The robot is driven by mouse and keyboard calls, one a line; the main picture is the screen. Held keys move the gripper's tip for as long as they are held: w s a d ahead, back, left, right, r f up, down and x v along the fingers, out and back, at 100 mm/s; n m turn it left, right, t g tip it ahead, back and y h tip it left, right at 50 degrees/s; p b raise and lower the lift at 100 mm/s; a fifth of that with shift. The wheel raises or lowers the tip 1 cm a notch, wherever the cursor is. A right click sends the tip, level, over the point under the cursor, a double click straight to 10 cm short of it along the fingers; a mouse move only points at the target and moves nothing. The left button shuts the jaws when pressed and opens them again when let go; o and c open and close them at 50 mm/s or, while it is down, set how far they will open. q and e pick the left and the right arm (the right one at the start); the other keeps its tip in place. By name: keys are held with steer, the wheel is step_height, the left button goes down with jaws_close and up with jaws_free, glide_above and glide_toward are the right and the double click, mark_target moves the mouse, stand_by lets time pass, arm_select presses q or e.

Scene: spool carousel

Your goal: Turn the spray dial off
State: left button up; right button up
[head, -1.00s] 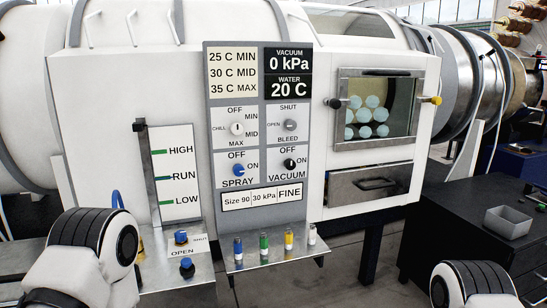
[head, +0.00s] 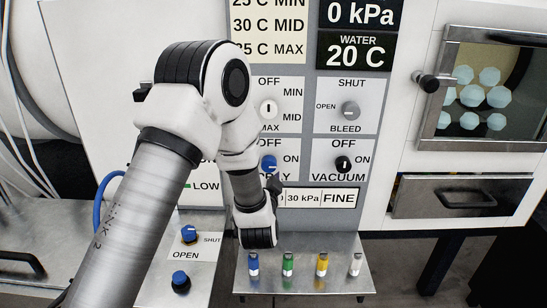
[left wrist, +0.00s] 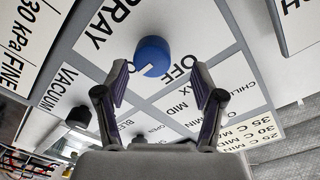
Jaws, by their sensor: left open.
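The blue spray dial (head: 269,164) sits on the grey control panel, partly covered by my left arm in the head view. Its white mark points toward the ON side. In the left wrist view the dial (left wrist: 152,56) shows just beyond the fingertips, between them in the picture, with OFF and SPRAY labels beside it. My left gripper (left wrist: 161,78) is open and empty, its two fingers spread either side of the dial's line. In the head view the left gripper (head: 272,184) is just below the dial, its fingers mostly hidden by the wrist. My right gripper is out of view.
The vacuum dial (head: 343,163) is to the right, with the bleed dial (head: 350,110) and chill dial (head: 268,108) above. A metal shelf (head: 305,280) with several coloured vials stands below. Blue valve knobs (head: 189,234) sit at lower left.

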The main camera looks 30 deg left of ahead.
mark_target(269, 165)
arm_select(q)
steer(key=w, duration=0.1)
steer(key=w+a, duration=0.1)
steer(key=w+f, duration=0.1)
steer(key=w, duration=0.1)
steer(key=shift+w+a, duration=0.1)
steer(key=shift+a, duration=0.1)
steer(key=shift+s+r, duration=0.3)
steer(key=shift+s, duration=0.05)
steer(key=c, duration=1.1)
steer(key=shift+c, duration=0.2)
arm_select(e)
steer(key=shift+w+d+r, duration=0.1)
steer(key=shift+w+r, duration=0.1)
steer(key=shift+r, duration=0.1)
